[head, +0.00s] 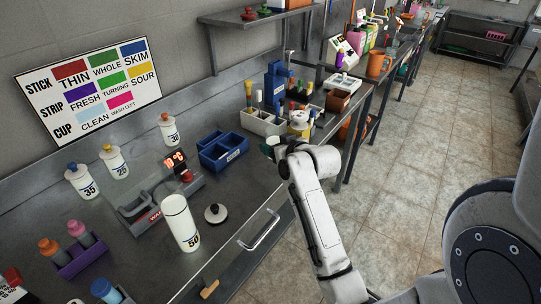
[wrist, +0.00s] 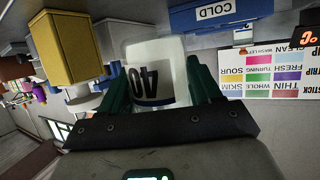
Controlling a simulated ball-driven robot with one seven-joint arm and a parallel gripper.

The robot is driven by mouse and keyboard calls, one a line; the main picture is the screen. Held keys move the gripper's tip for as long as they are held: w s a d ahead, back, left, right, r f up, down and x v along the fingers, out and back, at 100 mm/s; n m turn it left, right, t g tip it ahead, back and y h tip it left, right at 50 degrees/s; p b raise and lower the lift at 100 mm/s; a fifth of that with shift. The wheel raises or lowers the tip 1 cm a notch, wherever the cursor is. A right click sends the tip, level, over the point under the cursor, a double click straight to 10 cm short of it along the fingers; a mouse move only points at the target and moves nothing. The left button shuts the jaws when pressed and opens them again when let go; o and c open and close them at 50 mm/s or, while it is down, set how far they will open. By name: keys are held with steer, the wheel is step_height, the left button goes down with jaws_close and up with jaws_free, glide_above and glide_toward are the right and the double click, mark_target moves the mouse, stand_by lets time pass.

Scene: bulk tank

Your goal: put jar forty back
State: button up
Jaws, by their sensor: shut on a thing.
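My gripper (head: 270,149) is over the bench's front edge in the head view, right of the blue bin. In the wrist view its green fingers (wrist: 160,84) are shut on a white jar marked 40 (wrist: 155,60), which appears upside down there. The jar is mostly hidden by the gripper in the head view. White jars marked 35 (head: 82,184), 25 (head: 115,165) and 30 (head: 170,132) stand along the bench's back, with a wider gap between 25 and 30.
An uncapped jar marked 50 (head: 180,224) stands at the front beside a loose lid (head: 215,213). A device with a red display (head: 176,160) sits mid-bench. The blue bin (head: 222,152) and a white caddy (head: 262,122) stand near my gripper. A sign (head: 90,85) leans behind.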

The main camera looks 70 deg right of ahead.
steer(key=shift+w+d+f, duration=0.2)
steer(key=shift+w+f, duration=0.3)
steer(key=shift+f, duration=0.1)
steer(key=shift+w+d+f, duration=0.2)
steer(key=shift+w+f, duration=0.25)
steer(key=shift+f, duration=0.1)
steer(key=shift+f+p, duration=0.3)
steer(key=shift+f, duration=1.25)
steer(key=shift+f, duration=0.2)
steer(key=o, duration=1.3)
steer(key=shift+r, duration=0.15)
steer(key=v, duration=1.2)
steer(key=shift+b, duration=0.4)
